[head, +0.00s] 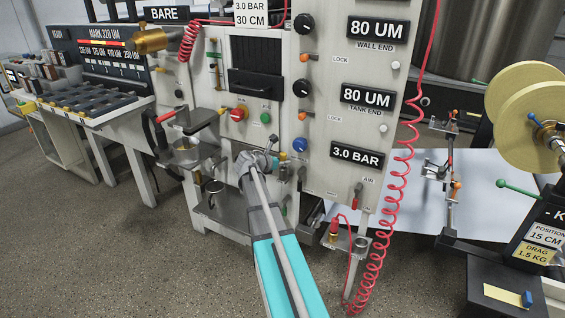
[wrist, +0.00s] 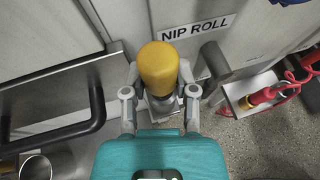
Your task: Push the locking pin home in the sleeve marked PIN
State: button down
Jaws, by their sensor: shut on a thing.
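My gripper (wrist: 159,92) is shut on a rounded yellow knob (wrist: 158,68), with one finger on each side of it. The knob appears to be the head of the locking pin. A grey metal part shows just below the knob, between the fingers. The shank and how deep it sits in a sleeve are hidden. No PIN marking is readable; the label beside the knob reads NIP ROLL (wrist: 195,28). In the head view my gripper (head: 262,158) is against the lower front of the grey machine panel (head: 318,120), and the knob is mostly hidden there.
A dark bar handle (wrist: 98,105) stands left of my gripper and a grey rod (wrist: 212,62) close to its right. A small tray (wrist: 250,95) holds a red-and-yellow tool. A coiled red hose (head: 402,180) hangs right of the panel. The floor in front is clear.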

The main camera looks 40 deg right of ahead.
jog(key=shift+f+b, duration=0.8)
jog(key=shift+f, duration=0.05)
jog(key=shift+c, duration=1.6)
grip_release()
jog(key=shift+r, duration=0.15)
notch_tip(320, 180, up, 10)
jog(key=p, duration=1)
jog(key=shift+r, duration=0.15)
jog(key=shift+d, duration=0.1)
